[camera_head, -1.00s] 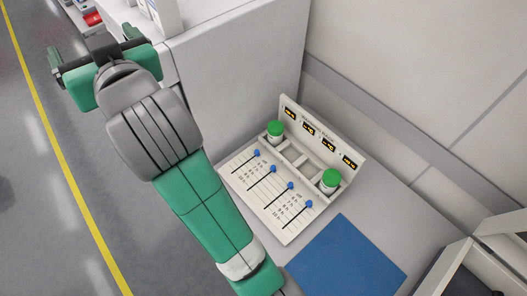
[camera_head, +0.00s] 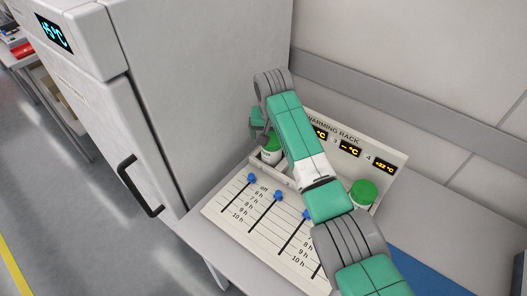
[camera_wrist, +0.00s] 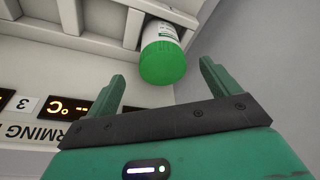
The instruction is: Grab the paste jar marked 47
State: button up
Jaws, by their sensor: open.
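A white jar with a green lid (camera_head: 271,152) stands in the leftmost slot of the warming rack (camera_head: 232,225), partly hidden by my arm. In the wrist view this jar (camera_wrist: 163,57) hangs upside down in the picture, its lid facing the gap between my fingers. My gripper (camera_wrist: 163,75) is open, its two green fingers apart, with nothing between them that I can see held. In the head view my gripper (camera_head: 256,130) is beside the left jar, mostly hidden by my arm. A second green-lidded jar (camera_head: 363,193) stands in the right slot. No number is readable on either jar.
The rack has blue sliders (camera_head: 278,197) in front and a display panel (camera_head: 386,165) behind. A white cabinet (camera_head: 215,90) with a black handle stands at the left. A blue mat (camera_head: 440,275) lies right of the rack. A wall rises behind.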

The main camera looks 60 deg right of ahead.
aim_at(272, 136)
jog(key=shift+w+d+f+b, duration=0.25)
jog(key=shift+w+f+b, duration=0.35)
jog(key=shift+f, duration=0.3)
jog(key=b+x, duration=0.2)
jog(key=x, duration=0.1)
jog(key=b+x, duration=0.1)
jog(key=x, duration=0.1)
jog(key=shift+s+d+f, duration=0.25)
jog(key=shift+s, duration=0.05)
jog(key=shift+r, duration=0.1)
jog(key=c, duration=1.5)
jog(key=shift+w+r+p, duration=0.1)
jog(key=shift+r+p, duration=0.95)
jog(key=shift+r, duration=0.95)
jog(key=s+a+r+p, duration=0.1)
jog(key=s+a+p, duration=0.6)
jog(key=s+a, duration=0.3)
jog(key=shift+s+a, duration=0.3)
jog(key=shift+a, duration=0.75)
